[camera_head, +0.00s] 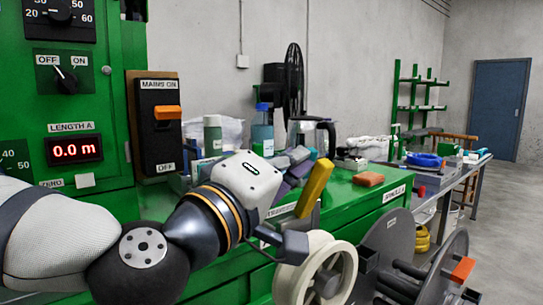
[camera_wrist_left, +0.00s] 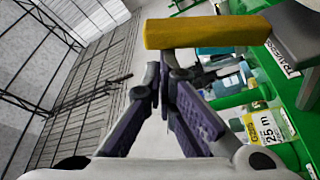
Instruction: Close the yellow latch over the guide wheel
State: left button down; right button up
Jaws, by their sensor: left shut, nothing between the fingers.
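The yellow latch (camera_head: 314,188) stands raised and tilted, with its upper end leaning right, above the cream guide wheel (camera_head: 344,270). It is not lying over the wheel. My left gripper (camera_head: 302,163) is beside the upper part of the latch, on its left and partly behind it in the head view. In the left wrist view the latch (camera_wrist_left: 205,32) crosses just past the tips of my left gripper (camera_wrist_left: 165,68). The purple-padded fingers meet at their tips and hold nothing. Whether they touch the latch I cannot tell. My right gripper is out of view.
A grey spool (camera_head: 390,240) with an orange part (camera_head: 462,269) stands right of the wheel. Bottles (camera_head: 262,130), a jug (camera_head: 325,135) and an orange block (camera_head: 368,179) sit on the green bench. A switch panel (camera_head: 160,125) is at left.

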aim_at(331, 168)
pick_arm(q)
jog(key=s+d+m, duration=0.1)
jog(key=m+h, duration=0.1)
jog(key=m, duration=0.1)
jog(key=shift+s+d+f, duration=0.25)
jog(key=shift+s+d, duration=0.1)
jog(key=shift+s, duration=0.05)
jog(key=m+h, duration=0.1)
jog(key=m, duration=0.1)
jog(key=s+d+f+m, duration=0.1)
jog(key=m, duration=0.1)
jog(key=shift+s+g+h, duration=0.2)
jog(key=shift+g+h, duration=0.1)
jog(key=shift+h, duration=0.1)
jog(key=shift+s+d+f+m+g+h+p, duration=0.1)
jog(key=shift+s+d+f+m+g+h, duration=0.45)
jog(key=shift+m, duration=1)
jog(key=shift+s+f+m+g+h+p, duration=0.15)
jog(key=shift+s+f+m+g+h, duration=0.2)
jog(key=shift+f+m, duration=0.85)
jog(key=shift+s+d+f+m+g+h+p, duration=0.1)
jog(key=shift+s+d+f+m+g+h, duration=0.3)
jog(key=shift+m, duration=1.45)
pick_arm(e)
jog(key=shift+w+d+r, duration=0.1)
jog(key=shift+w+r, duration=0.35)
pick_arm(q)
jog(key=shift+w+a, duration=0.15)
jog(key=shift+w, duration=0.05)
